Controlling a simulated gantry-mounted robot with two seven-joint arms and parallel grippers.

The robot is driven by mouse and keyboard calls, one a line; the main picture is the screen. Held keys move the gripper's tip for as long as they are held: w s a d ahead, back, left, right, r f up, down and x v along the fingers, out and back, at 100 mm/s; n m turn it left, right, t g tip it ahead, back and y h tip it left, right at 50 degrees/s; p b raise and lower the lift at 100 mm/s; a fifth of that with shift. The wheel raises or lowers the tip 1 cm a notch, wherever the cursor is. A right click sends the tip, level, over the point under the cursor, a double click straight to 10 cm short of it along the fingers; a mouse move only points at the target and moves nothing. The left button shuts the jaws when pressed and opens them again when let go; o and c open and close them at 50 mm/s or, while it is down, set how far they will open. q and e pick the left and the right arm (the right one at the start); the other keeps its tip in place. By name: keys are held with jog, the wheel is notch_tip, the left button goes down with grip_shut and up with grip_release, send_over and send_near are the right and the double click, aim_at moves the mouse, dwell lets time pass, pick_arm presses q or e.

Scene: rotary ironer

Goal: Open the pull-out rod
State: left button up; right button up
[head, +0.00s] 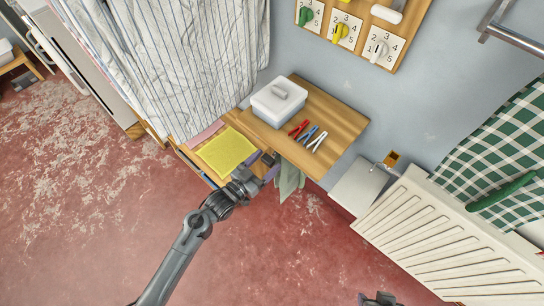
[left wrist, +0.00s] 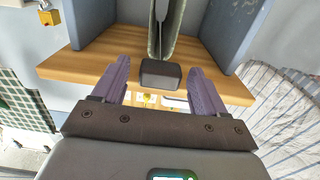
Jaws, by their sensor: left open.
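My left gripper (head: 263,165) is open at the front edge of a wooden shelf unit, its two purple fingers spread. In the left wrist view a dark block (left wrist: 160,74), which looks like the front end of the pull-out rod, sits between the open fingers (left wrist: 157,80) with a gap on both sides. A grey-green cloth (left wrist: 164,28) hangs at the block; it also shows in the head view (head: 290,180) below the shelf. The rest of the rod is hidden. Only a small part of my right gripper (head: 378,298) shows at the bottom edge.
On the wooden top (head: 345,122) stand a white lidded box (head: 279,103) and several small coloured tools (head: 308,134). A yellow cloth (head: 227,151) lies on the lower shelf. Striped fabric (head: 190,60) hangs at left; a white radiator (head: 445,235) is at right. Open floor lies in front.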

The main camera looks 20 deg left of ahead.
aim_at(271, 158)
pick_arm(q)
jog(key=shift+x, duration=1.75)
grip_shut()
jog(key=shift+s, duration=0.15)
